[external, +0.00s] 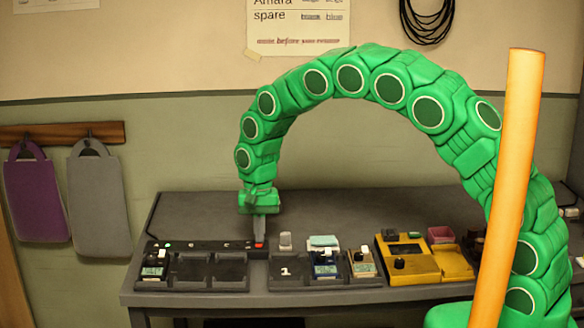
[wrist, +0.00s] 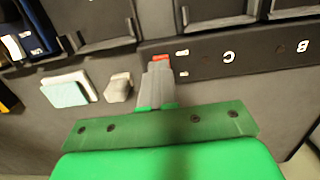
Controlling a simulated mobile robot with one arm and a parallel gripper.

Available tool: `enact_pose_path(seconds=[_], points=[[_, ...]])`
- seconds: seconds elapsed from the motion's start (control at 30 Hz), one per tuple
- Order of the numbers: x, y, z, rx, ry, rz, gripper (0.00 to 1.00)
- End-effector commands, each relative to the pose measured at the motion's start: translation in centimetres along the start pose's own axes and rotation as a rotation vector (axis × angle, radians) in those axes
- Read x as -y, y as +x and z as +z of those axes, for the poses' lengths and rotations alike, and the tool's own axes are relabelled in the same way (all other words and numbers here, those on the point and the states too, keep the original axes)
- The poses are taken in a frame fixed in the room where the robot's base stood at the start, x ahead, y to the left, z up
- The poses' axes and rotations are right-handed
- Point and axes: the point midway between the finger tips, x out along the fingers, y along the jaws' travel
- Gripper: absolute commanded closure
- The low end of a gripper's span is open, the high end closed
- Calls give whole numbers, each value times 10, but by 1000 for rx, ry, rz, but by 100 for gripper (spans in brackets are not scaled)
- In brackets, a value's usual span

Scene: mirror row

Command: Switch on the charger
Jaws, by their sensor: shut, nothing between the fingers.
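The charger (external: 222,246) is a long dark strip along the bench, with several bays in front. A green light shows near its left end, and a red switch (external: 259,245) sits at its right end. In the wrist view the strip (wrist: 265,58) carries white letters C and B, and the red switch (wrist: 161,58) shows just beyond my fingertips. My gripper (external: 259,236) points down, shut and empty, right at the switch; its grey fingers also show in the wrist view (wrist: 158,70). They cover part of the switch. I cannot tell whether they touch it or which way it is set.
A dark device with a display (external: 154,264) stands in the left bay. To the right are a dock marked 1 (external: 290,283), a blue device (external: 324,266), a grey block (external: 285,240), a pale pad (external: 323,240) and a yellow unit (external: 412,264). An orange pole (external: 508,190) stands in front.

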Motion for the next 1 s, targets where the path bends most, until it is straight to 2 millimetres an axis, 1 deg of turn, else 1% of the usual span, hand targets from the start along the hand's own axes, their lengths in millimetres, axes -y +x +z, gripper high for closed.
enact_pose_path(seconds=[0.03,0.07,0.2,0.4,0.6,0.8,1.0], points=[[-4,6,10,25,-3,23,100],[-3,1,9,21,-3,20,100],[-2,-30,1,2,0,4,100],[1,-74,-2,-11,-1,-9,100],[0,-109,-3,-14,0,-12,100],[1,-132,-3,-16,0,-14,100],[1,-140,-3,-17,0,-15,100]])
